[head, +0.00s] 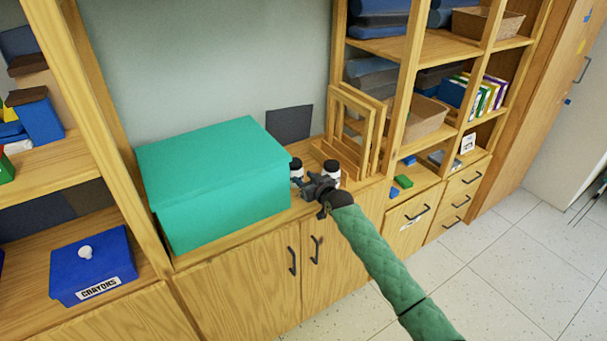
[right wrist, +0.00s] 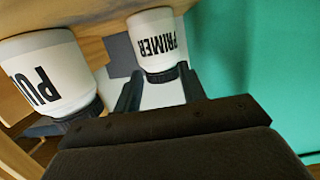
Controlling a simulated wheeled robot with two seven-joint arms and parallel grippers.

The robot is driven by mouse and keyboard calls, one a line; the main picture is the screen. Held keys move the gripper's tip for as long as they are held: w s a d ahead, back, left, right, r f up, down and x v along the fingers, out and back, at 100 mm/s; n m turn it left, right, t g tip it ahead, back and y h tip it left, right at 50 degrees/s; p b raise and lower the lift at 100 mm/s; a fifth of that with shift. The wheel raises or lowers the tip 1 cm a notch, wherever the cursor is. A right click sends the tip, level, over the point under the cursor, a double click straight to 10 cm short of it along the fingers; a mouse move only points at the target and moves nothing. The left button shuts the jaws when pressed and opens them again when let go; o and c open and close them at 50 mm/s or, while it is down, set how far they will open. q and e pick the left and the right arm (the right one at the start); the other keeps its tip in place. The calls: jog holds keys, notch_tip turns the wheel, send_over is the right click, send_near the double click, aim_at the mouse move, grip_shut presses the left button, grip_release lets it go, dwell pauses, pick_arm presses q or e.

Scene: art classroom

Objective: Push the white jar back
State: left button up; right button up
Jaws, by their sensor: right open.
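Two white jars with black lids stand on the wooden cabinet top, right of the teal box. The jar labelled PRIMER (right wrist: 155,42) is nearer the box; in the head view it is partly hidden behind my gripper (head: 296,168). The other white jar (head: 331,172) stands to its right, and its label, partly cut off, starts with "PU" in the right wrist view (right wrist: 45,75). My right gripper (head: 309,181) is open at the jars. In the right wrist view its fingers (right wrist: 162,92) point at the PRIMER jar's lid; contact is unclear. My left gripper is not in view.
The large teal box (head: 225,180) stands close on the left. Wooden frames (head: 352,130) lean behind the right jar. A dark panel (head: 290,123) is at the wall behind. Shelves with books and a basket (head: 426,118) are to the right.

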jog(key=shift+s+d, duration=0.3)
jog(key=shift+d, duration=0.15)
jog(key=shift+s+d+p, duration=0.4)
jog(key=shift+s+p, duration=0.15)
jog(key=shift+s, duration=0.3)
jog(key=shift+s+d+f+p, duration=0.1)
jog(key=shift+s+d+p, duration=0.25)
jog(key=shift+s+d, duration=0.35)
jog(key=shift+f, duration=0.1)
